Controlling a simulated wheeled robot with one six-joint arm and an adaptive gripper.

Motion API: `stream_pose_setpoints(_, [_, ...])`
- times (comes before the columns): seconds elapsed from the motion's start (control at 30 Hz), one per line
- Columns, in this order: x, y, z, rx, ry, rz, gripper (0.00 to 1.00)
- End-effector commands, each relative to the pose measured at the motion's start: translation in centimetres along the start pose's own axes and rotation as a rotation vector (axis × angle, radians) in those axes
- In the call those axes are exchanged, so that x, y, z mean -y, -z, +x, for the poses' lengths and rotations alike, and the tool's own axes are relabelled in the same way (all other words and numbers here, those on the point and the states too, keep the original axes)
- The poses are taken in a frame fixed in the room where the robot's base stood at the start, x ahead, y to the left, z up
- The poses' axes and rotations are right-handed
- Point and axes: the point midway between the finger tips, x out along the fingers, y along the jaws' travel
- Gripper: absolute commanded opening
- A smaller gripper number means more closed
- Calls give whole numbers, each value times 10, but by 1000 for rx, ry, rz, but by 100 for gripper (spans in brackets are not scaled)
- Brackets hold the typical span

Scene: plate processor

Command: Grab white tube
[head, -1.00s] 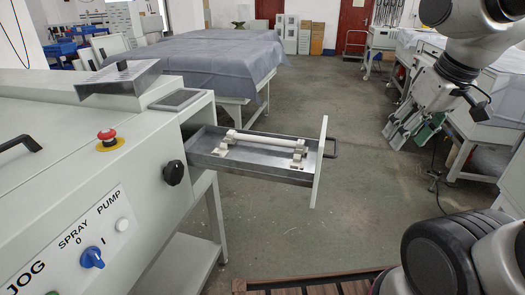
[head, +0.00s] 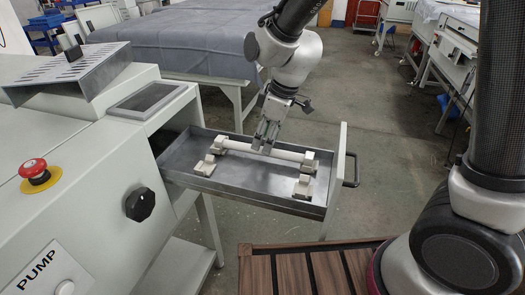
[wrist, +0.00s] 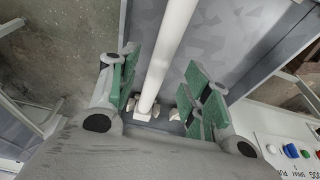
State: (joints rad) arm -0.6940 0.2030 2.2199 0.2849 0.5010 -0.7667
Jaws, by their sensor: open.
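The white tube (head: 285,152) lies across two pale holders inside the open grey metal drawer (head: 240,196). My gripper (head: 265,149) points down over the drawer, with its fingertips at the middle of the tube. In the wrist view the white tube (wrist: 165,60) runs between the two green-padded fingers of my gripper (wrist: 170,95). The fingers are spread with a gap on each side of the tube. The head view does not show clearly how far the fingertips reach past the tube.
The drawer's front panel and handle (head: 350,169) are on the right. The grey machine with its black knob (head: 140,204) is on the left. A slatted wooden surface (head: 300,272) lies below.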

Motion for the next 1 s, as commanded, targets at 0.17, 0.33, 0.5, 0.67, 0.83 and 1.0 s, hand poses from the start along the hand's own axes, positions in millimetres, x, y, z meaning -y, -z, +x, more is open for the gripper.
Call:
stream_pose_setpoints(0.17, [0, -2, 28, 2, 2, 1, 48])
stream_pose_setpoints(0.33, [0, -2, 35, 0, 0, 2, 48])
stream_pose_setpoints(0.5, [0, -2, 35, 0, 0, 3, 44])
stream_pose_setpoints(0.67, [0, -2, 34, 0, 0, 3, 15])
stream_pose_setpoints(0.83, [-1, -2, 34, -1, 0, 3, 0])
stream_pose_setpoints(1.0, [-1, -2, 34, -1, -1, 3, 0])
